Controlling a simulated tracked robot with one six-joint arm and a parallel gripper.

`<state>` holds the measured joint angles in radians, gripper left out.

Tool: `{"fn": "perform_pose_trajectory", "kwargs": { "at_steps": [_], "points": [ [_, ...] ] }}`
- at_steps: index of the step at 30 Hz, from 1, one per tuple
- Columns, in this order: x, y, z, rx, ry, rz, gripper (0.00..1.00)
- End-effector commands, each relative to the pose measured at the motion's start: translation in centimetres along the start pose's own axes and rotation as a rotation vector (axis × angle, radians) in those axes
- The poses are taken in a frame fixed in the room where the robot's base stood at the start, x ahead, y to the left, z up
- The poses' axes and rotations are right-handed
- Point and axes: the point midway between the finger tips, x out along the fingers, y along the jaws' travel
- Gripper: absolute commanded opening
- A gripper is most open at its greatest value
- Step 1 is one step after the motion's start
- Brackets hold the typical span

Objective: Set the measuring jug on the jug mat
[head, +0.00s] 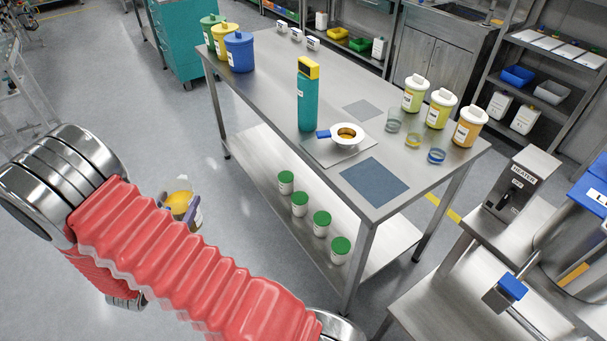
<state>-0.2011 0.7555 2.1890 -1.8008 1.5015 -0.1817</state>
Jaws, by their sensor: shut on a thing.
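A small clear container with yellow contents, which looks like the measuring jug (180,203), shows just above my red arm sleeve at the left, over the floor and apart from the table. My gripper (194,217) shows only as small grey and dark parts beside it, shut on it; the sleeve hides the rest and the jug's lower part. A dark blue mat (374,182), apparently the jug mat, lies flat and bare at the table's near right edge. A smaller grey mat (362,110) lies bare farther back.
On the steel table (262,105) stand a teal bottle (306,100), a white dish (347,136) on a plate, several lidded jars and small glasses (413,139). Green-lidded tubs (321,223) stand on its lower shelf. A heater unit (518,187) stands at right.

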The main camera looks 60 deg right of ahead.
Motion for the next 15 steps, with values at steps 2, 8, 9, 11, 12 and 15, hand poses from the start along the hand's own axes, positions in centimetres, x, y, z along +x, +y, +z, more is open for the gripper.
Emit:
{"fn": "perform_pose_trajectory", "kwargs": {
  "at_steps": [2,8,9,11,12,15],
  "points": [
    [2.0,-1.6,1.0,0.006,-0.002,-0.040,0.20],
    [6.3,-5.7,2.9,0.010,0.002,-0.126,0.20],
    [7.1,-6.6,3.3,0.011,0.003,-0.144,0.20],
    [8.2,-7.9,3.8,0.012,0.003,-0.169,0.20],
    [9.0,-8.8,4.2,0.013,0.003,-0.186,0.20],
    [10.7,-11.3,5.2,0.016,0.003,-0.230,0.20]
  ]
}}
